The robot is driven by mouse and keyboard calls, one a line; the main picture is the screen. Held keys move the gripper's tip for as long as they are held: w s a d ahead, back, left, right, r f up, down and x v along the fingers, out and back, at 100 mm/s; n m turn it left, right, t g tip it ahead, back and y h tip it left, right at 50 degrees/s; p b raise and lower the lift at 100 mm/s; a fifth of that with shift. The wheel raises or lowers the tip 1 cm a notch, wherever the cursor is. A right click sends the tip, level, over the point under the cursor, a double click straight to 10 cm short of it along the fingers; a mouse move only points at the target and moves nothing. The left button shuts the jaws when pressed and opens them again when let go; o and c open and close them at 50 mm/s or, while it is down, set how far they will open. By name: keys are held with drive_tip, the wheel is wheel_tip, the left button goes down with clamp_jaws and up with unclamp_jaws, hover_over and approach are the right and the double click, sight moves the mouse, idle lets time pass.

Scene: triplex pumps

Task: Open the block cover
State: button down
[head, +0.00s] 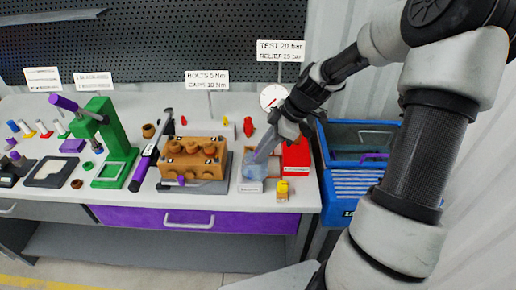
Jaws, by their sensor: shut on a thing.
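A small clear, bluish box-shaped cover (253,172) stands over a pale block base (250,187) on the bench, right of the brown pump block. My gripper (276,138) reaches down from the upper right to just above this cover. A flat grey piece (264,147) slants up from the cover to my gripper, and my jaws are shut on it. I cannot tell whether this piece is the raised lid or part of the cover. The fingertips and the contact are too small to see clearly.
The brown pump block (194,158) stands left of the cover. A red box (296,155) is close on the right, with a small yellow and wooden item (282,190) in front. A round gauge (272,97) stands behind. A blue crate (355,135) is beyond the bench's right end.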

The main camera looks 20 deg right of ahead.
drive_tip(key=shift+d, duration=0.1)
idle(0.3)
drive_tip(key=c, duration=1.5)
unclamp_jaws()
drive_tip(key=shift+c, duration=0.2)
drive_tip(key=p+v, duration=0.1)
drive_tip(key=v, duration=1.6)
drive_tip(key=shift+d, duration=0.25)
drive_tip(key=shift+s+r, duration=0.1)
